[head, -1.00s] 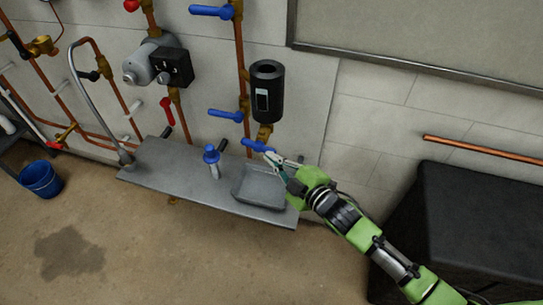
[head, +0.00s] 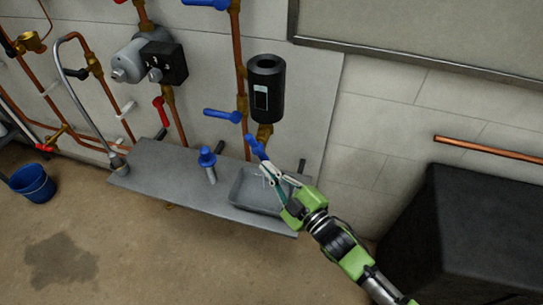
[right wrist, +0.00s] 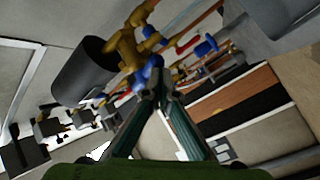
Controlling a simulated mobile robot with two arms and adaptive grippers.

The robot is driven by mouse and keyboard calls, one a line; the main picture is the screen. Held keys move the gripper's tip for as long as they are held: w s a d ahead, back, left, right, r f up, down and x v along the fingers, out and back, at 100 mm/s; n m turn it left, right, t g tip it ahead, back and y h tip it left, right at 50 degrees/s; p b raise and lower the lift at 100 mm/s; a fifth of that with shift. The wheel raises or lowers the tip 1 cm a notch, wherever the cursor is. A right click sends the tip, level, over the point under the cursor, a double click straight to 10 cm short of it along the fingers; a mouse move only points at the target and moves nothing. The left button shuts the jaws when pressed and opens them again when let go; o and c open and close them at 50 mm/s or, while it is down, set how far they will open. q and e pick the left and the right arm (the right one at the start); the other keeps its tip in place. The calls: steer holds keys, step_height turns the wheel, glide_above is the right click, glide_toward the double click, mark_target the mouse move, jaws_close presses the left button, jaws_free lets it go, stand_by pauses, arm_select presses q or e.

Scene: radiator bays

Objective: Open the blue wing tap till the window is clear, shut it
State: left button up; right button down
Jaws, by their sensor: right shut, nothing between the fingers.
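The blue wing tap (head: 257,148) sits on a brass fitting under a black cylinder (head: 266,90). Its wing is tilted steeply, down to the right. The cylinder has a small window (head: 261,98) that looks dark; its clarity is too small to judge. My right gripper (head: 265,167) is shut and empty, its fingertips at the lower end of the wing, seemingly touching it. The right wrist view shows the shut fingertips (right wrist: 160,95) right at the blue wing (right wrist: 150,72). A grey tray (head: 255,192) lies below, partly hidden by the gripper. My left gripper is out of view.
Another blue lever (head: 222,115) sits left of the cylinder. A black box (head: 470,230) stands at right. A blue bucket (head: 33,184) is on the floor at left.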

steer(key=shift+w+a+f, duration=0.1)
steer(key=shift+a+f, duration=0.1)
steer(key=shift+f, duration=0.1)
steer(key=shift+a, duration=0.1)
stand_by(0.6)
